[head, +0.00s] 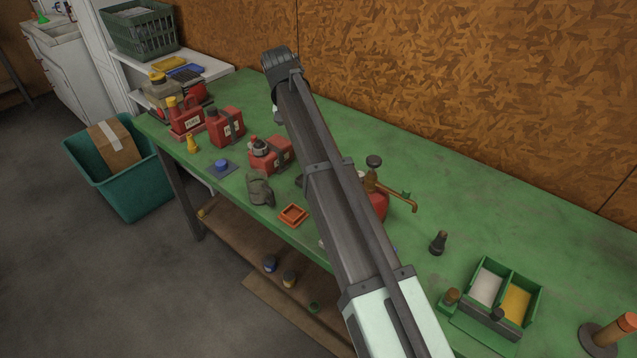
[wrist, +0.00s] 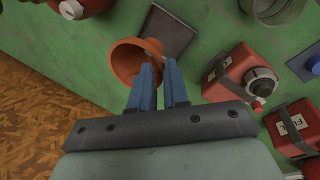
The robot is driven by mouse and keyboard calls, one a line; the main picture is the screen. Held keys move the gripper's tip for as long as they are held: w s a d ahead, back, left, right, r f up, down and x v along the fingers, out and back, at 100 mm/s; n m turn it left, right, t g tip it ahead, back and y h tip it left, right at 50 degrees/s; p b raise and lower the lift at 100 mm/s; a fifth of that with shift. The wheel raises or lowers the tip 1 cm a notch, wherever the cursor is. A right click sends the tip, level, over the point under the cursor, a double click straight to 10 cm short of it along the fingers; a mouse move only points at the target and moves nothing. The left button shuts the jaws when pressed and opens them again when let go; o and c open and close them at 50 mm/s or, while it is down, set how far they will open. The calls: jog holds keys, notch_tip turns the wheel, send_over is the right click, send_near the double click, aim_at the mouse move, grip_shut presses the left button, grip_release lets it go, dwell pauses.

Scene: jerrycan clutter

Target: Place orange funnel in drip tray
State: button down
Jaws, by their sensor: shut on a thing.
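The orange funnel (wrist: 126,60) is in the wrist view, with its wide mouth to the left of my fingertips. My gripper (wrist: 157,68) is shut on the funnel; its two blue fingers hide part of it. A dark grey flat square tray (wrist: 172,28) lies on the green bench just beyond the funnel and apart from the fingers. It could be the drip tray. A small orange square tray (head: 293,215) also lies near the bench's front edge in the head view. My arm hides the gripper and funnel there.
Red jerrycans (head: 225,126) stand on the left of the bench, close to my gripper in the wrist view (wrist: 238,72). A red can with a brass spout (head: 376,203) stands right of my arm. The wood-chip wall (head: 440,70) borders the back. The bench's back right is clear.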

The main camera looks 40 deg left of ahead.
jog(key=n+t, duration=0.1)
jog(key=n, duration=0.2)
jog(key=shift+n+y, duration=0.3)
jog(key=shift+f, duration=0.25)
notch_tip(320, 180, down, 10)
jog(key=shift+r, duration=0.25)
jog(key=c, duration=1.1)
grip_release()
jog(key=v, duration=1.2)
